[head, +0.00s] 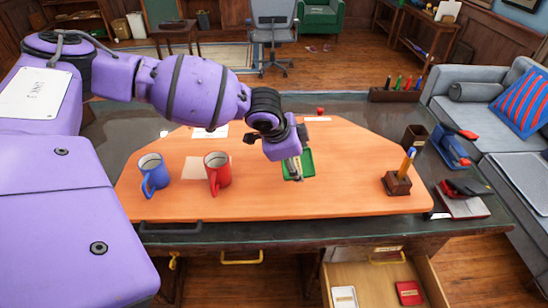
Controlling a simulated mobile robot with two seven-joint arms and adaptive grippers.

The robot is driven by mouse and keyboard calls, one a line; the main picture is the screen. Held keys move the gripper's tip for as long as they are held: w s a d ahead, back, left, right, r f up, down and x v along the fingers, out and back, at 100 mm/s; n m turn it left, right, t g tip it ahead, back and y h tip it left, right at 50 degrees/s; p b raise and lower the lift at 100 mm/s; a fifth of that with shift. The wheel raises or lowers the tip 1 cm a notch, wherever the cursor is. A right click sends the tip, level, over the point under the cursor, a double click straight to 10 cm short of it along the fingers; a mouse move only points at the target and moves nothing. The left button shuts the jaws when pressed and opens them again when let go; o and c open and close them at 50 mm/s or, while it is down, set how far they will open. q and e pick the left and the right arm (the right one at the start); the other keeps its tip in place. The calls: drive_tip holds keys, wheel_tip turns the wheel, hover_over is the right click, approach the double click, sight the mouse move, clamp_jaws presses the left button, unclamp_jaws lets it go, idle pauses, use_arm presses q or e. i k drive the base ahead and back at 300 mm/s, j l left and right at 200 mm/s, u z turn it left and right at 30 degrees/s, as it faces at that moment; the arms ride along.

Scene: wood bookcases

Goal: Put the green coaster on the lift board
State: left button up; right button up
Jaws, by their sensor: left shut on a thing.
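My left gripper (293,172) reaches in over the desk from the left and points down. It is shut on the green coaster (307,164), a small square with a raised-looking edge. The fingers and wrist hide part of the coaster. The coaster is over the middle of the orange wooden lift board (270,200), which lies across the desk top. I cannot tell whether the coaster touches the board or hangs just above it. My right gripper is not in view.
A blue mug (154,177) and a red mug (218,174) stand on the board at left. A wooden pen holder (397,184) is near its right end. A stapler-like blue item (453,150) sits on the desk at right. An open drawer (380,284) juts out in front.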

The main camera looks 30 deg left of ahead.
sight(339, 176)
drive_tip(key=i+j+z, duration=0.4)
drive_tip(key=j, duration=0.25)
drive_tip(key=i+j+z, duration=0.25)
drive_tip(key=j, duration=0.1)
